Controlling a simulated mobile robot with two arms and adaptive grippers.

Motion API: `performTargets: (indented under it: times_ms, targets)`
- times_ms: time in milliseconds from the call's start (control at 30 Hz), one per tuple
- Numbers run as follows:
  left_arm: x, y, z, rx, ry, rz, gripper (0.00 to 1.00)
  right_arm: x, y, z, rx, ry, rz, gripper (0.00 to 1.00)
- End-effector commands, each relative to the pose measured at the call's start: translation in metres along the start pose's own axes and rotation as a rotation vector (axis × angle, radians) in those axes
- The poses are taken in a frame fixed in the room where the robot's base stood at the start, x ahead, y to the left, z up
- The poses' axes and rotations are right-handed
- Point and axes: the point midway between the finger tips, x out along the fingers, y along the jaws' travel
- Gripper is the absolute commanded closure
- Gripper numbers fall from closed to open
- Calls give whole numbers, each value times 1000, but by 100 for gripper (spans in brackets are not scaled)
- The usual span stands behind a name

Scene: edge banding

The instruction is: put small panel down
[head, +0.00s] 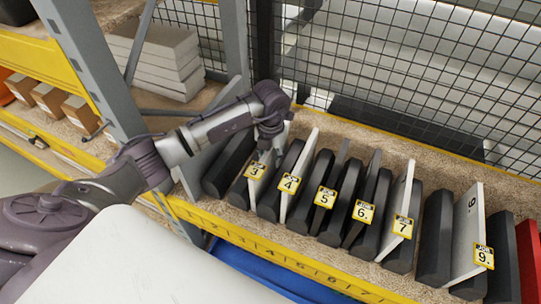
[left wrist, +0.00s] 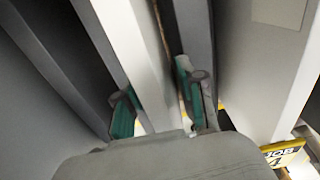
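My left gripper (head: 268,138) reaches down into the rack at the slot with tag 3 (head: 255,170). A pale upright panel (head: 280,140) shows beside it there, mostly hidden by my gripper and the black dividers. In the left wrist view, the two teal-padded fingers (left wrist: 158,92) stand apart on either side of the pale panel (left wrist: 142,50). The inner pads show, and the fingers look open around it. The panel stands upright between grey dividers; its lower end is hidden. My right gripper is not in view.
Black dividers (head: 325,165) with tags 4 to 9 run rightward, with white panels in several slots. A wire mesh (head: 420,70) stands behind the rack. A grey post (head: 95,70) is left of it. The neighbouring panel with tag 4 (head: 298,175) is close to my gripper.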

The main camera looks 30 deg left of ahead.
Motion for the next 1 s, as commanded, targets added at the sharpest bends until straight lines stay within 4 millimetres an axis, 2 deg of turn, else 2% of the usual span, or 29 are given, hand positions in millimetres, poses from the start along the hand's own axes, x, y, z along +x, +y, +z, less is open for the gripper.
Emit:
performTargets:
  times_ms: [300,367,467,800,1000]
  targets:
    - [-5,0,0,0,0,0,60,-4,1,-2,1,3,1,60]
    - [-8,0,1,0,-3,0,60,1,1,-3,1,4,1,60]
    - [-23,0,1,2,-5,1,60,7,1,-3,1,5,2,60]
    - [-94,0,1,0,-5,0,60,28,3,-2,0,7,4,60]
    - [-118,0,1,0,-2,0,60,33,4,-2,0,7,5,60]
